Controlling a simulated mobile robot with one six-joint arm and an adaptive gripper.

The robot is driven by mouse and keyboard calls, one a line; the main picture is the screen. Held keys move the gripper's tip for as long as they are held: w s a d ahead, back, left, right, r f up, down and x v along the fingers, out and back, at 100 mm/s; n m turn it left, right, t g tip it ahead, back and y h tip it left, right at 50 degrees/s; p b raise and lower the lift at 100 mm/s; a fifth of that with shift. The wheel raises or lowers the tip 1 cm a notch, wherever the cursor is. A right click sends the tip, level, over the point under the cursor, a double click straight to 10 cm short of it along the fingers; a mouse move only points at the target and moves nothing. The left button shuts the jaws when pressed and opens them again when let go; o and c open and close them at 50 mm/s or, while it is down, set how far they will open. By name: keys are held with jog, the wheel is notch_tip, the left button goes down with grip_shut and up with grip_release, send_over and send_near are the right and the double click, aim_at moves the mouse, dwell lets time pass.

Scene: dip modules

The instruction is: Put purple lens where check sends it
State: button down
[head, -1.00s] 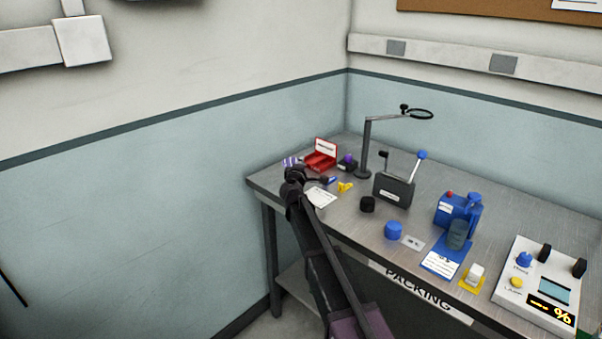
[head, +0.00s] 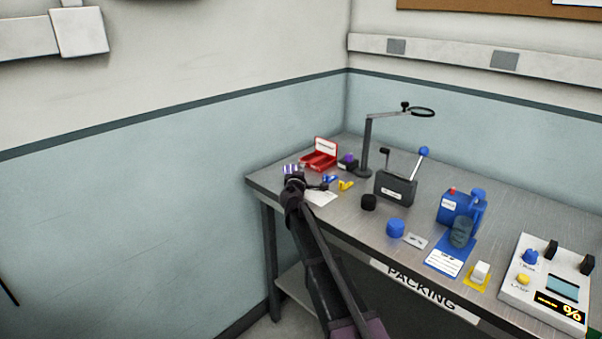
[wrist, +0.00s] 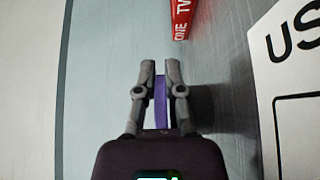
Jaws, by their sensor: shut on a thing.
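The purple lens (wrist: 160,101) shows edge-on as a thin purple strip in the wrist view. My gripper (wrist: 159,68) is shut on it, with a finger on each side. In the head view my gripper (head: 293,179) is at the left end of the bench, left of a white sheet (head: 321,198). Purple and white shapes (head: 292,169) show just behind my gripper; I cannot tell whether the held lens is among them. The check's reading is not legible.
The steel bench (head: 340,222) carries an open red box (head: 319,162), a magnifier stand (head: 367,145), a dark lever box (head: 395,189), a blue device (head: 459,210) and a white panel (head: 540,290). A red lettered edge (wrist: 181,18) and the printed sheet (wrist: 290,100) show in the wrist view.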

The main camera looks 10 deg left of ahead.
jog(key=shift+f, duration=0.15)
jog(key=c, duration=0.8)
grip_release()
jog(key=shift+o, duration=0.2)
jog(key=shift+r, duration=0.3)
jog(key=s, duration=1.2)
jog(key=shift+a+f, duration=0.1)
jog(key=shift+a, duration=0.3)
